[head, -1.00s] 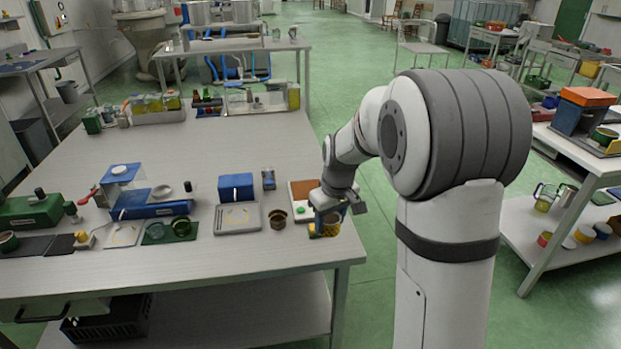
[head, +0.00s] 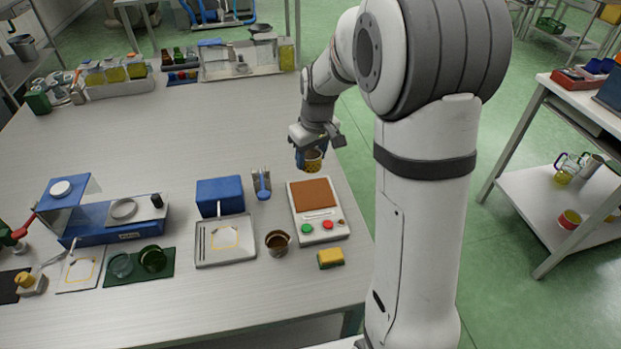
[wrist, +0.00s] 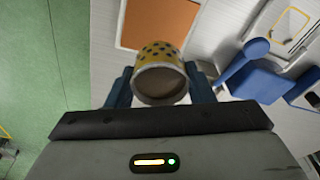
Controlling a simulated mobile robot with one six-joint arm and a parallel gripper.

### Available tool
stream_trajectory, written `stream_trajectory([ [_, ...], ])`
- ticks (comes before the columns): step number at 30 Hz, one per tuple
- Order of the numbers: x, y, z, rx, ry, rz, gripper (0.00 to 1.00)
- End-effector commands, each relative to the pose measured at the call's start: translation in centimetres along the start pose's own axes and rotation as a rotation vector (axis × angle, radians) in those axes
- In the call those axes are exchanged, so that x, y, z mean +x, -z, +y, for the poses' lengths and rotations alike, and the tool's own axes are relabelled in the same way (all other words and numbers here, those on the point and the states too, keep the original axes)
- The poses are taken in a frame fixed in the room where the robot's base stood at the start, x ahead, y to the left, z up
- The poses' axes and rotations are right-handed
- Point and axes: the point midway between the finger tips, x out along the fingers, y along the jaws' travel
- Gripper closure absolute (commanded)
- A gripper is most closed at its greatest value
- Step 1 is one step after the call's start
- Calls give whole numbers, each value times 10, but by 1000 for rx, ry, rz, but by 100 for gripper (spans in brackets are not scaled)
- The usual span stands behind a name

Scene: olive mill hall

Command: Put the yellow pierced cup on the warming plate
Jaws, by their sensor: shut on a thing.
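My gripper (head: 311,157) is shut on the yellow pierced cup (head: 314,161), with blue fingers on either side of it. In the wrist view the cup (wrist: 160,72) shows yellow with dark holes and its round end toward the camera, between the fingers. The cup is held above the table, behind the warming plate. The warming plate (head: 317,228) is a white unit with an orange-brown top pad and green and red buttons. Its top pad (head: 316,194) is empty. It also shows in the wrist view (wrist: 160,25), beyond the cup.
A yellow sponge (head: 330,258) lies in front of the plate, and a brown cup (head: 278,243) stands to its left. A blue box (head: 220,196), a grey tray (head: 225,254) and a blue spoon rest (head: 262,185) are further left. The table behind is largely clear.

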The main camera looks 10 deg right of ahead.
Motion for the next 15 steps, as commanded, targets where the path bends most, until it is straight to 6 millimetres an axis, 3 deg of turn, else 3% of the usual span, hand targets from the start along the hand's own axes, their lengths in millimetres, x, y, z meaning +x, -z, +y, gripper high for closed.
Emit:
stream_trajectory([
  [9,52,-11,4,9,0,-5,78],
  [15,67,-12,4,10,0,-3,78],
])
